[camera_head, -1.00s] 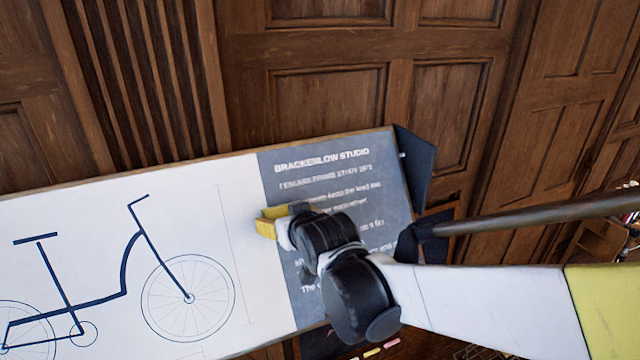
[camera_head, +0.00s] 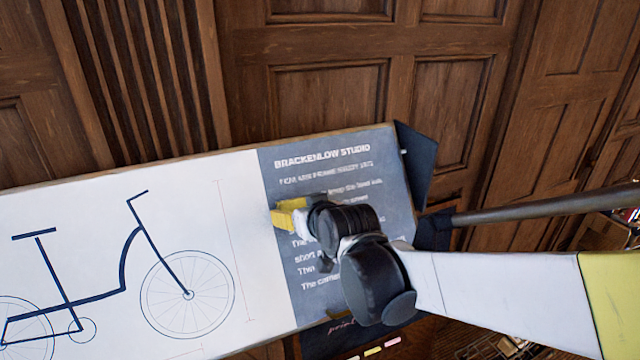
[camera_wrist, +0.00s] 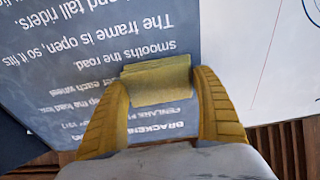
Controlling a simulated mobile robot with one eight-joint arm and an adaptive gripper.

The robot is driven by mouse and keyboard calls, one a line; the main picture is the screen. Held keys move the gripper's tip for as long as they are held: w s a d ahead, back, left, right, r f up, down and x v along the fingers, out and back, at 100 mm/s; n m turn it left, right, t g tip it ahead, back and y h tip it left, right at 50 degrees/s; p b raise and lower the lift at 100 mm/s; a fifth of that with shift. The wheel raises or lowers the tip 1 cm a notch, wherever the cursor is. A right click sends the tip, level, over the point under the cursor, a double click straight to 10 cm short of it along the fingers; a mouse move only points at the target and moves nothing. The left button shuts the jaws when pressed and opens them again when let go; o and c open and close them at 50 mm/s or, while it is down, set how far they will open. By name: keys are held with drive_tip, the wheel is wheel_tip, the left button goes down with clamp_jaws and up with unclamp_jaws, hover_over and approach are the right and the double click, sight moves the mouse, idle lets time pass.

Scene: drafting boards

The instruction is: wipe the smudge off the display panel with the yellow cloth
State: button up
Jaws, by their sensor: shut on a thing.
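The display panel (camera_head: 390,160) is a grey-blue section with white text at the right end of a long board. It also fills much of the wrist view (camera_wrist: 60,30). My gripper (camera_head: 285,217) is at the panel's left part, over its lines of text. In the wrist view its two yellow fingers (camera_wrist: 160,84) are shut on the yellow cloth (camera_wrist: 157,78), a folded pad held between the tips. The cloth lies against or very close to the panel; I cannot tell which. I cannot clearly make out a smudge; my gripper and arm hide part of the text.
The board's white part (camera_head: 90,210) carries a bicycle drawing (camera_head: 125,260). A dark flap (camera_head: 416,165) stands at the panel's right edge. Coloured chalk-like sticks (camera_head: 373,351) lie below. Wooden wall panelling (camera_head: 330,100) stands behind.

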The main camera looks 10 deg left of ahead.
drive_tip(key=shift+w+d, duration=0.1)
drive_tip(key=shift+d, duration=0.15)
drive_tip(key=shift+w+f, duration=0.1)
drive_tip(key=shift+f, duration=0.05)
drive_tip(key=shift+s+a+b, duration=0.25)
drive_tip(key=shift+s+a, duration=0.25)
drive_tip(key=shift+a, duration=0.4)
drive_tip(key=shift+s+a+b, duration=0.25)
drive_tip(key=shift+s+a, duration=0.25)
drive_tip(key=shift+a, duration=0.4)
drive_tip(key=shift+s+d+r+p, duration=0.1)
drive_tip(key=shift+s+r+p, duration=0.15)
drive_tip(key=shift+r+p, duration=0.1)
drive_tip(key=shift+r+p+v, duration=0.2)
drive_tip(key=shift+p+v, duration=1)
drive_tip(key=shift+v, duration=1.35)
drive_tip(key=shift+w, duration=0.1)
